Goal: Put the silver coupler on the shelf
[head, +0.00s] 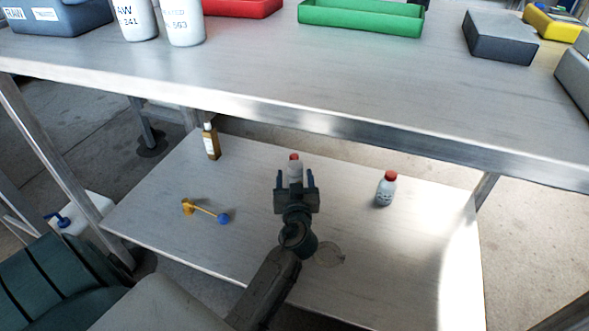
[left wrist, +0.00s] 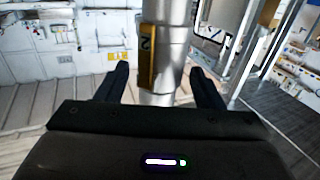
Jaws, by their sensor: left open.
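The shelf (head: 165,223) is the metal lower board under the bench. My left gripper (head: 295,182) is over the shelf in the head view, its open fingers pointing away from me. A pale, silvery piece (head: 295,172) shows between or just beyond the fingers, with a red spot at its top; I cannot tell whether it is the coupler. In the left wrist view, a silver cylinder (left wrist: 171,45) with a yellow label shows between the left gripper's fingertips (left wrist: 158,85). Its distance is unclear, and so is whether it is the coupler. My right gripper is out of view.
On the shelf are a brown bottle (head: 211,142), a red-capped bottle (head: 387,188), a yellow-and-blue tool (head: 203,210) and a clear round dish (head: 330,256). The bench top (head: 330,75) overhangs it, bearing a green tray (head: 360,18) and a grey box (head: 500,37). Bare shelf lies at the right.

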